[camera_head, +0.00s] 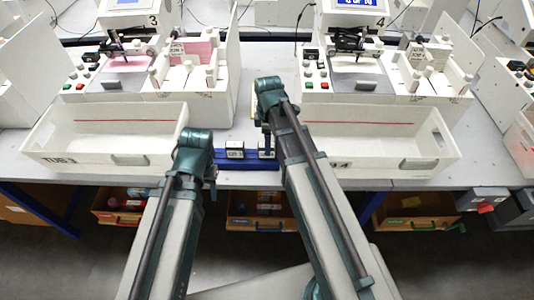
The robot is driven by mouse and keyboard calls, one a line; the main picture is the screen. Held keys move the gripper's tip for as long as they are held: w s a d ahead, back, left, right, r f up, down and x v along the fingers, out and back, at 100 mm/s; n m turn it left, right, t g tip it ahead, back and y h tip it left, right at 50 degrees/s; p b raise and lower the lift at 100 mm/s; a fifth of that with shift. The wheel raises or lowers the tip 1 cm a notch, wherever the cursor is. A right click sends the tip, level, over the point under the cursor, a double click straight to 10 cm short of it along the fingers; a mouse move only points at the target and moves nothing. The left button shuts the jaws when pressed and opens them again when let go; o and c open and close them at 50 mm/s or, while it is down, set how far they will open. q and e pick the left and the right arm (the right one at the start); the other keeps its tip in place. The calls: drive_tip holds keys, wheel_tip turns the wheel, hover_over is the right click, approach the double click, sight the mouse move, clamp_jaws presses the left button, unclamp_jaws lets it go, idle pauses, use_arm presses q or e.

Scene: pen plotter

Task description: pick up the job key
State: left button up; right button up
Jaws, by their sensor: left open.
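A blue rack (232,163) lies at the front edge of the bench, between the two white tubs. Small white blocks with dark labels, one of them here (235,153), stand in it. I cannot tell whether one of them is the job key. My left gripper (212,175) is open, just left of the rack, with its fingers mostly hidden behind my arm. My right gripper (267,147) is over the right part of the rack; its fingers are too small to tell their state.
The tub marked TUB 3 (50,160) and another tub (440,165) flank the rack. Plotter stations 3 (125,45) and 4 (350,45) stand behind them. Orange drawers (255,222) sit under the bench. Clear bench shows between the stations.

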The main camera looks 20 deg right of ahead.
drive_tip(key=f+b, duration=0.3)
drive_tip(key=f, duration=0.1)
drive_tip(key=shift+a+f+b, duration=0.2)
drive_tip(key=shift+f+b, duration=0.05)
drive_tip(key=shift+b, duration=0.15)
drive_tip(key=shift+r, duration=0.1)
clamp_jaws()
